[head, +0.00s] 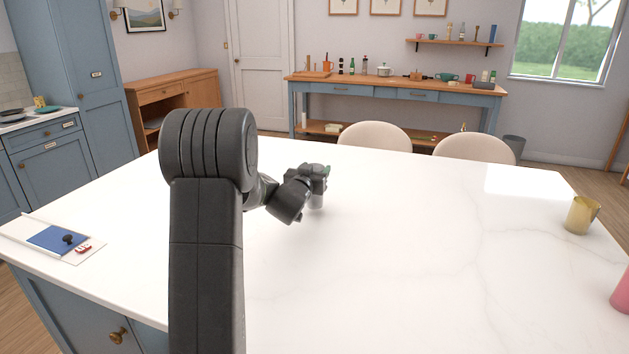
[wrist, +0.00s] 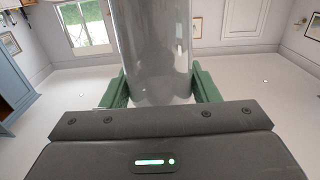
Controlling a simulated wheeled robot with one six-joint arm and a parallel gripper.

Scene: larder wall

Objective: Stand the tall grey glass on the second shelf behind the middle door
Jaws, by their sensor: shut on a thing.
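The tall grey glass (wrist: 155,45) is between the two green fingers of my gripper (wrist: 160,88) in the wrist view, and the fingers are shut on it. In the head view my gripper (head: 320,172) is over the far middle part of the white table. The glass (head: 317,201) shows there as a small grey piece below the fingers, mostly hidden by the gripper. I cannot tell whether it touches the table. A tall blue cabinet (head: 98,75) with a small label stands at the far left. I cannot tell which door is the middle one, and no shelf behind a door shows.
The white table (head: 400,260) is mostly clear. A gold cup (head: 582,215) and a pink object (head: 622,292) stand at its right. A board with a blue mat (head: 57,240) lies at the left. Two pale chairs (head: 374,137) stand beyond the far edge.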

